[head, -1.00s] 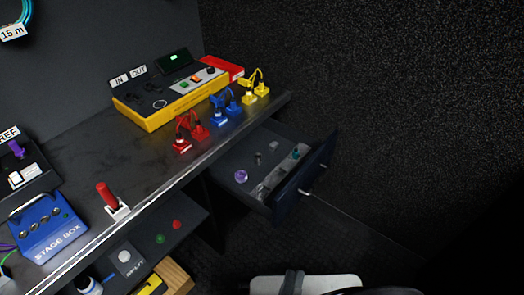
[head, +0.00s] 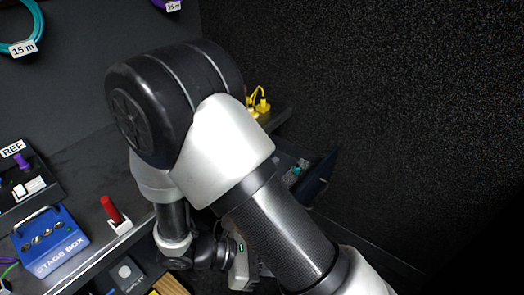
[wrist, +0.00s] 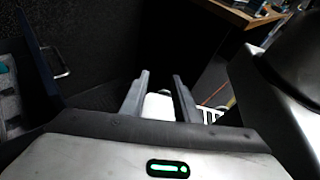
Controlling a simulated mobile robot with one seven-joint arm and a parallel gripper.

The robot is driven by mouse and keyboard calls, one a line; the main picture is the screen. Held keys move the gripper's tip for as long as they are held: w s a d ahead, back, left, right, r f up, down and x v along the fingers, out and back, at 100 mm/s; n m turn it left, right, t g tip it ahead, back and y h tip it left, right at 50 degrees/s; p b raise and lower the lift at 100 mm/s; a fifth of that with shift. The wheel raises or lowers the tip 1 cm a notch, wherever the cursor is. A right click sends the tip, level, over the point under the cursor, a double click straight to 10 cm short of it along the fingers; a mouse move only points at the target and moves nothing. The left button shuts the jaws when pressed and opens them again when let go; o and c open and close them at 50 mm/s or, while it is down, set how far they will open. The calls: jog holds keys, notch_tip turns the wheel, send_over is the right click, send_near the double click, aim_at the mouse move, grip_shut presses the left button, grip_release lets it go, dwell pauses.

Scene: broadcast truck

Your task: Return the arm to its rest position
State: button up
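My arm fills the middle of the head view, its large black and grey joint high up over the desk. My gripper hangs low, partly hidden behind the arm in the head view. In the wrist view my gripper (wrist: 161,82) shows two grey fingers standing apart, with nothing held between them. A white surface shows beyond the fingers, below them.
An open drawer (head: 318,180) juts from the desk, mostly hidden by my arm; its handle (wrist: 57,62) is left of my gripper in the wrist view. The blue stage box (head: 50,240) and red-handled switch (head: 111,210) stand on the desk's left part.

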jog(key=d+r+m+t+y+p, duration=0.1)
jog(key=r+m+y+p, duration=0.3)
jog(key=r, duration=1.1)
jog(key=w+d+r+m+t+y+p, duration=0.1)
jog(key=d+r+m+t+y+p, duration=0.1)
jog(key=r+m+y+p, duration=0.3)
jog(key=w+d+r+m+t+y+p, duration=0.1)
jog(key=d+r+m+y+p, duration=0.3)
jog(key=r+m+p, duration=0.7)
notch_tip(320, 180, up, 14)
jog(key=shift+f+t+y+p, duration=0.2)
jog(key=shift+t+y+p, duration=0.1)
jog(key=shift+y+p, duration=0.1)
